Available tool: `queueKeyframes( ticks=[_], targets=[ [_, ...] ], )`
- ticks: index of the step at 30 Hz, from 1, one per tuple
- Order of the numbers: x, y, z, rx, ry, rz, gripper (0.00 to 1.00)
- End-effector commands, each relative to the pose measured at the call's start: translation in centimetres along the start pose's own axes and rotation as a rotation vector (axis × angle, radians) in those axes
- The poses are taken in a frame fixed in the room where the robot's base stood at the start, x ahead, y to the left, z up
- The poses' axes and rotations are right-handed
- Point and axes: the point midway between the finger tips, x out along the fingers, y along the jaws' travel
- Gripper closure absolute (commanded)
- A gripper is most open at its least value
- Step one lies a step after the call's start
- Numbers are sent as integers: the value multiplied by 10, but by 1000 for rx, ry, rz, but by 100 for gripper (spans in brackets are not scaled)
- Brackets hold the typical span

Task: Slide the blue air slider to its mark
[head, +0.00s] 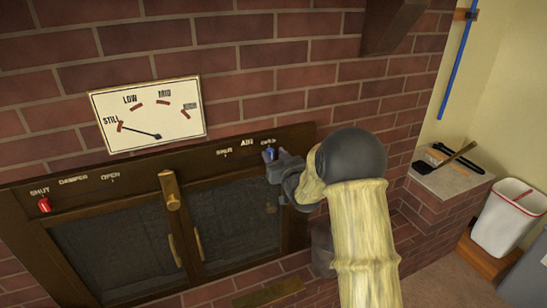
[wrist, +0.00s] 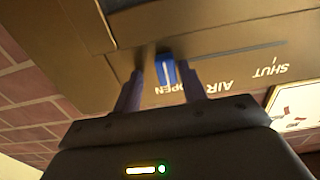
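The blue air slider (head: 269,153) sits at the right end of its track on the brown stove frame, by the word OPEN. In the wrist view the blue slider (wrist: 165,72) stands between the two fingers of my gripper (wrist: 162,80). The fingers are apart, with a narrow gap on each side of the slider. A thin slot runs from the slider towards the word SHUT (wrist: 271,70), with AIR lettered between.
A red damper slider (head: 44,205) is by SHUT at the left. A dial (head: 150,113) above has its needle near STILL. A wooden handle (head: 170,190) sticks out left of my gripper. A brick ledge with tools (head: 448,178) and a white bin (head: 502,218) are right.

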Motion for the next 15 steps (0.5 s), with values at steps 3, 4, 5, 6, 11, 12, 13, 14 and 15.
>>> queueKeyframes(
  ticks=[3,4,5,6,11,12,13,14,15],
  targets=[
    [0,-2,0,1,-1,-3,58],
    [0,-2,0,1,-1,-3,58],
    [0,-2,1,1,-1,-3,58],
    [0,-2,1,1,-1,-4,58],
    [-8,-2,1,1,-2,-4,58],
    [-12,-2,1,0,-2,-4,58],
    [-16,-2,1,0,-3,-4,58],
    [-19,-2,1,0,-2,-4,58],
    [-25,-2,1,1,-3,-4,58]
  ],
)
